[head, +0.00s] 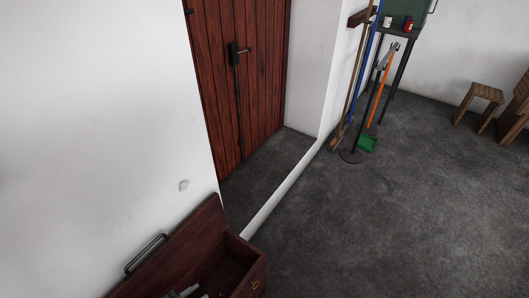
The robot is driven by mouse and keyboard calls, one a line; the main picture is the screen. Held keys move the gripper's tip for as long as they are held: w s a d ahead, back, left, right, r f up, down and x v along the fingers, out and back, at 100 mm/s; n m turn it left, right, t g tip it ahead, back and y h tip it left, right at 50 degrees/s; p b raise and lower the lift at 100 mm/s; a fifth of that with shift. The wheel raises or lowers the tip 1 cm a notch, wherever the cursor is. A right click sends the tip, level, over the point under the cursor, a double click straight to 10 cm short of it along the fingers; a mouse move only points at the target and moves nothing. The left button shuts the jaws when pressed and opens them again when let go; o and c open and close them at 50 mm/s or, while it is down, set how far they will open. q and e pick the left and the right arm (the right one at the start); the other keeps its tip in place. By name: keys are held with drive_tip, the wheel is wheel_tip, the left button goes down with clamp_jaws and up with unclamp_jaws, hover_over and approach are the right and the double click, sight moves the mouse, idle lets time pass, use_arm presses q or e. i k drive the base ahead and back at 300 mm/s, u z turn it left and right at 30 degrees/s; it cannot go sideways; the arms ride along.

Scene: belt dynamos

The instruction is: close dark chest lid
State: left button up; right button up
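The dark red-brown wooden chest (252,278) is at the bottom left, cut off by the lower picture edge. Its lid (190,240) stands open, raised against the white wall side. A metal bar handle (146,254) shows by the lid's outer edge. Part of the dark inside is visible. A small pale grey shape (184,292) shows at the bottom edge over the chest opening; whether it is my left gripper or something in the chest I cannot tell. My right gripper is out of view.
A red plank door (240,70) with a black handle is set in the white wall. Brooms and a green dustpan (367,143) stand near a dark table at the back. A wooden stool (478,102) is at right. The grey floor right of the chest is clear.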

sight(160, 268)
drive_tip(key=k, duration=1)
